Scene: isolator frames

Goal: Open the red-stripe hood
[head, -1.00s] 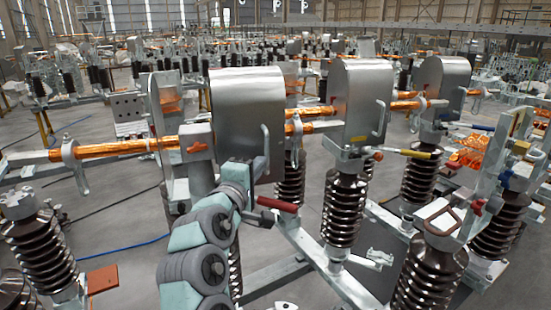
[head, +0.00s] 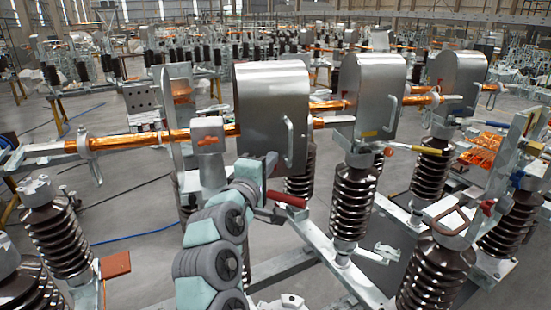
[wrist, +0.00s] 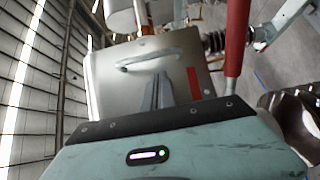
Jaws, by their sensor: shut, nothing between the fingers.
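The red-stripe hood is the nearest of the grey metal hoods (head: 272,105) in the head view. It looks closed, with an upright bar handle (head: 289,143) on its front. Its red stripe shows in the wrist view (wrist: 195,83), where the handle (wrist: 160,58) lies across the upper part of the panel. My gripper (head: 270,164) is in front of the hood's lower front, below and left of the handle. In the wrist view its narrow grey fingers (wrist: 157,92) are together, empty, pointing toward the panel just short of the handle. I cannot tell whether they touch the panel.
A red lever (head: 287,199) sticks out just below my gripper; it stands close on the right in the wrist view (wrist: 237,40). A second hood (head: 370,85) with a yellow mark and a third hood (head: 460,75) stand to the right. Brown ribbed insulators (head: 352,200) stand below.

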